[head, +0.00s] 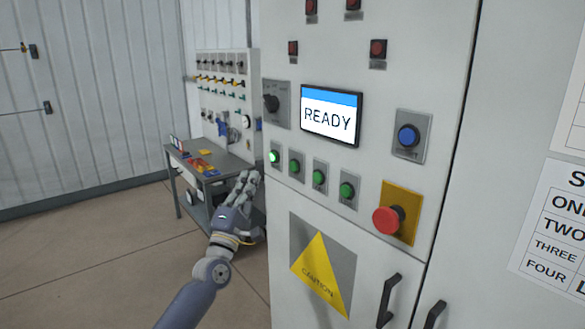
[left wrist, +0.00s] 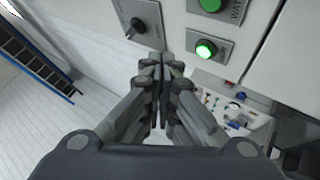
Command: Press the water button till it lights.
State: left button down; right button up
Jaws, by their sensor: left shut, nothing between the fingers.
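A row of green buttons is on the cabinet front, below a screen (head: 331,115) reading READY. The leftmost button (head: 274,157) glows brightly; it also glows in the left wrist view (left wrist: 206,50). The button to its right, the water button (head: 296,165), looks darker green and unlit. In the left wrist view the water button (left wrist: 211,5) is cut by the top edge, beside a partly visible label that seems to read WATER. My left gripper (head: 250,178) is shut and empty, below and left of the buttons and apart from them. My right gripper is not in view.
A red emergency button (head: 388,219) on a yellow plate, a blue button (head: 408,136) and a dark rotary switch (head: 271,103) are on the same panel. A caution sign (head: 321,272) is below. A grey table (head: 218,163) stands behind my left gripper.

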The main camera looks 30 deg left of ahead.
aim_at(293, 166)
pick_arm(q)
jog(key=w+d+b, duration=0.2)
jog(key=w+d, duration=0.1)
jog(key=w, duration=0.5)
jog(key=shift+d+b, duration=0.25)
jog(key=shift+b, duration=0.1)
dwell(0.8)
jog(key=shift+w, duration=0.2)
jog(key=shift+w+d+b, duration=0.2)
jog(key=shift+w+b, duration=0.05)
jog(key=shift+b, duration=0.05)
jog(key=shift+w+d+b, duration=0.15)
jog(key=shift+w+b, duration=0.2)
dwell(0.9)
jog(key=shift+s, duration=0.15)
dwell(0.3)
jog(key=shift+s+a+p, duration=0.3)
jog(key=shift+s+p, duration=0.05)
jog(key=shift+s, duration=0.3)
